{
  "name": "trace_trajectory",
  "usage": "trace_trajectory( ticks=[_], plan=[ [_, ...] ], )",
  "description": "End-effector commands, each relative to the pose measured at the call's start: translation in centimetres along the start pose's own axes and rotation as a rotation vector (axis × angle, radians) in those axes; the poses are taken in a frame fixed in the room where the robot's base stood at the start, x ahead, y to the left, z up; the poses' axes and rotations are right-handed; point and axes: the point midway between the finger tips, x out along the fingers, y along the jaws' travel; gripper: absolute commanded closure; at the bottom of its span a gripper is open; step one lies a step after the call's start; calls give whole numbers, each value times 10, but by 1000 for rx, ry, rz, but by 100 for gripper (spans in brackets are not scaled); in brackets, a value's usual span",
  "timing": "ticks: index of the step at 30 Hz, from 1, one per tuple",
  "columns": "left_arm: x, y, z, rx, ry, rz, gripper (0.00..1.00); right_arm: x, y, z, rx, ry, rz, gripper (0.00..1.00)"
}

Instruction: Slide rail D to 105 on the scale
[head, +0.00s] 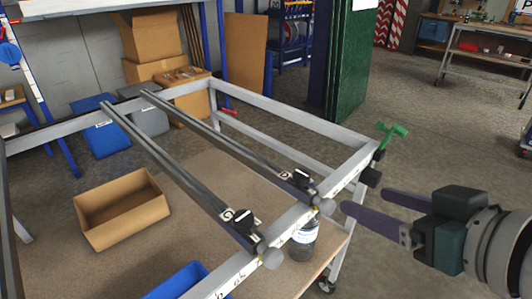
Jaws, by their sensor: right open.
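Rail D (225,135) is the right one of two dark rails lying across a grey metal frame (290,118). A letter D shows on a white label at its near end, beside a black clamp block (301,180) with a round grey knob (326,206). The near bar (235,277) of the frame carries dark scale marks too small to read. My right gripper (364,203) is open and empty, to the right of rail D's near end and apart from it. My left gripper is not in view.
A second rail (178,165) lies left of rail D. A green clamp (391,134) sticks up at the frame's right corner. A dark bottle (304,243), a cardboard box (121,208) and a blue bin (177,283) stand beneath. Open floor lies right.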

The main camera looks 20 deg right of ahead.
Motion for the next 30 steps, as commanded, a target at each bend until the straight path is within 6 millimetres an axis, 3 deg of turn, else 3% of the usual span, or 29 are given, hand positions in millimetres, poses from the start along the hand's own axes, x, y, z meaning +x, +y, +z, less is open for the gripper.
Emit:
trace_trajectory(
  ticks=[1,9,12,17,23,30],
  plan=[
    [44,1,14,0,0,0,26,22,7,36,6,41,-4,27],
    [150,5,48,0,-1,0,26,70,34,99,50,292,-53,27],
    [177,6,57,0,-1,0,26,79,42,115,63,368,-74,27],
    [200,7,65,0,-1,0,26,84,49,125,73,444,-99,27],
    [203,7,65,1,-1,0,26,90,49,119,77,471,-109,27],
    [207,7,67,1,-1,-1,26,125,45,100,75,471,-109,27]
  ],
)
